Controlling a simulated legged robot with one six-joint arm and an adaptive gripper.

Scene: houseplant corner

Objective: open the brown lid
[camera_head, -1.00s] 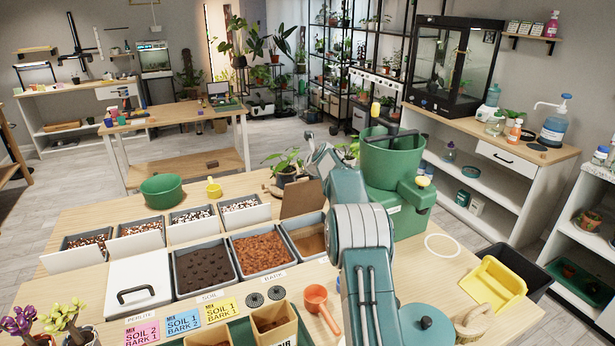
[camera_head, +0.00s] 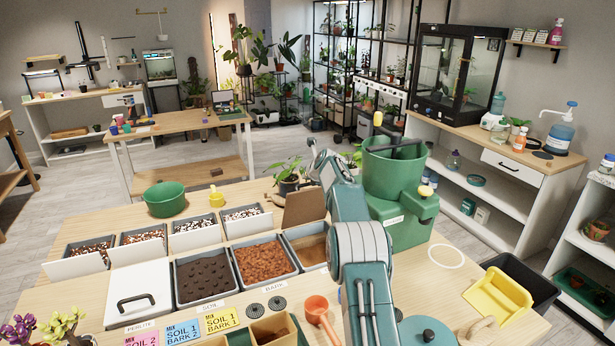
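The brown lid (camera_head: 304,207) is a flat brown panel. It stands raised and tilted at the back edge of the rightmost grey bin (camera_head: 318,268), whose brown inside shows from above. My teal and grey arm reaches up from the bottom, just right of this bin, and covers part of its right side. The arm's far end (camera_head: 322,160) is beyond and slightly right of the lid. My gripper's fingers cannot be made out there, so I cannot tell whether they touch anything.
A closed white lid (camera_head: 140,292) with a black handle is left of the soil bin (camera_head: 205,277) and bark bin (camera_head: 264,262). A green machine (camera_head: 393,185) stands right of my arm. An orange scoop (camera_head: 316,306) lies in front. Bare tabletop shows near the white ring (camera_head: 446,256).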

